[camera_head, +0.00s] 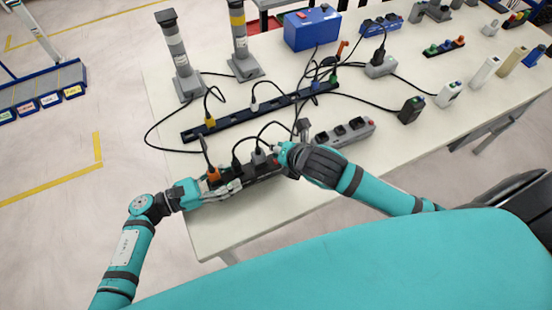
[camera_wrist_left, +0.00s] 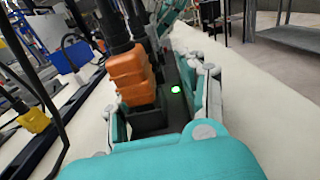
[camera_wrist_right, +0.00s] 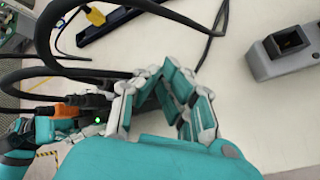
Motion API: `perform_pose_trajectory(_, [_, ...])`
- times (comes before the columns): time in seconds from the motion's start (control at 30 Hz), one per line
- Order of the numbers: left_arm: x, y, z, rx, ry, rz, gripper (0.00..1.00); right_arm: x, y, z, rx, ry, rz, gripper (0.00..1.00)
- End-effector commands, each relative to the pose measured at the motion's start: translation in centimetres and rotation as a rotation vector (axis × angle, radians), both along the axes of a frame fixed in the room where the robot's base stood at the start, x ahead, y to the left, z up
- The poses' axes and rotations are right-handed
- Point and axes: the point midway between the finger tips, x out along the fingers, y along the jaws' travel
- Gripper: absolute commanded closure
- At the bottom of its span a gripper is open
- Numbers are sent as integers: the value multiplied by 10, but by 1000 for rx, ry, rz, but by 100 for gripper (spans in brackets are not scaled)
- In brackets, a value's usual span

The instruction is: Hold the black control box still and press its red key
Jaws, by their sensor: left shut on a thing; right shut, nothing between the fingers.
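The black control box (camera_head: 250,172) is a long dark strip near the table's front left edge, with an orange plug (camera_head: 213,174) and dark plugs standing in it. My left gripper (camera_head: 232,187) is shut on its left end; in the left wrist view, the box (camera_wrist_left: 183,108) lies beside the orange plug (camera_wrist_left: 129,75), with a green light lit on top. My right gripper (camera_head: 279,150) is shut and empty at the box's right end. In the right wrist view, its fingers (camera_wrist_right: 158,85) hang over that end.
A grey socket strip (camera_head: 345,133) lies just right of my right gripper. A long dark strip (camera_head: 235,118) with cables lies behind. Loose black cables arch over the box. A blue case (camera_head: 312,28) and two grey posts (camera_head: 178,52) stand farther back. The table's front left corner is clear.

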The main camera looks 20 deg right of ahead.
Motion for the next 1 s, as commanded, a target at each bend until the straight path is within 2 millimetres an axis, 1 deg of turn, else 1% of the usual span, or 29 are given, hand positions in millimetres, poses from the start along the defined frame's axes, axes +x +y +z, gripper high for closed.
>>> perform_pose_trajectory(0.17, [0, 0, -1, 2, 0, 0, 100, 0, 0, 0, 0, 0, 0, 100])
perform_pose_trajectory(0.47, [0, 0, -1, 2, 0, 0, 100, 0, 0, -8, -1, 0, 1, 100])
perform_pose_trajectory(1.0, [0, 0, -1, 2, 0, 0, 100, 0, 0, -11, -1, 1, -1, 100])
